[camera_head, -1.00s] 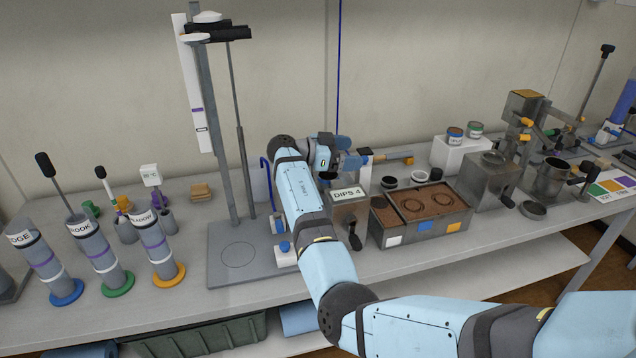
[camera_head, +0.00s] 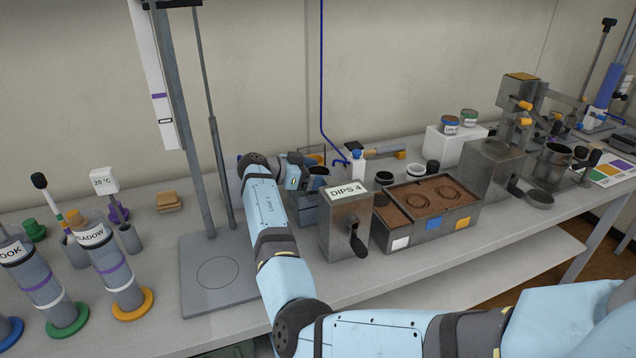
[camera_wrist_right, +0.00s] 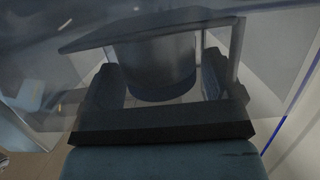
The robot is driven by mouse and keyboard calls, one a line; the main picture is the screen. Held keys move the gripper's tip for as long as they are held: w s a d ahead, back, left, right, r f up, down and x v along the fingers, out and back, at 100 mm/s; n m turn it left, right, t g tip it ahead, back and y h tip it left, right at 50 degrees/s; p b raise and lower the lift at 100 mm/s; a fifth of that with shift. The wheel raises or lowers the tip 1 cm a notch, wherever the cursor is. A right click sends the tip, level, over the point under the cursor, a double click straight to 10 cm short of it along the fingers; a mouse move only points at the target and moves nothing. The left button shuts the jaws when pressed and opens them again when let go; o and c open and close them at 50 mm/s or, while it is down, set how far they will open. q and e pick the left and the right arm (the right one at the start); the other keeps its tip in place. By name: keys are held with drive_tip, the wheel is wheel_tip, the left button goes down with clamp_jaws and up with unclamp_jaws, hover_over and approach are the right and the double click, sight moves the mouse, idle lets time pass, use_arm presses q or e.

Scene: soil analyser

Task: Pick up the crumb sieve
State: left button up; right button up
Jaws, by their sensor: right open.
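My right gripper (camera_head: 312,178) reaches behind the grey DIPS 4 box (camera_head: 342,222) in the head view, its fingertips partly hidden. In the right wrist view my right gripper (camera_wrist_right: 160,84) is open, with one dark finger on each side of a grey round-bodied vessel (camera_wrist_right: 155,65). A flat dark plate or rim crosses above that vessel. I cannot tell whether the fingers touch it, or for certain that it is the crumb sieve. In the head view an orange-rimmed item (camera_head: 315,159) shows just beyond the gripper. My left gripper is out of view.
A soil tray (camera_head: 400,240) with brown soil stands right of the box. A stand with a grey base plate (camera_head: 205,300) is left of my forearm.

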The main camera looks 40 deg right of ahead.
drive_tip(key=shift+s+d+f, duration=0.1)
drive_tip(key=shift+d+f, duration=0.05)
drive_tip(key=shift+d, duration=0.3)
drive_tip(key=shift+c, duration=0.2)
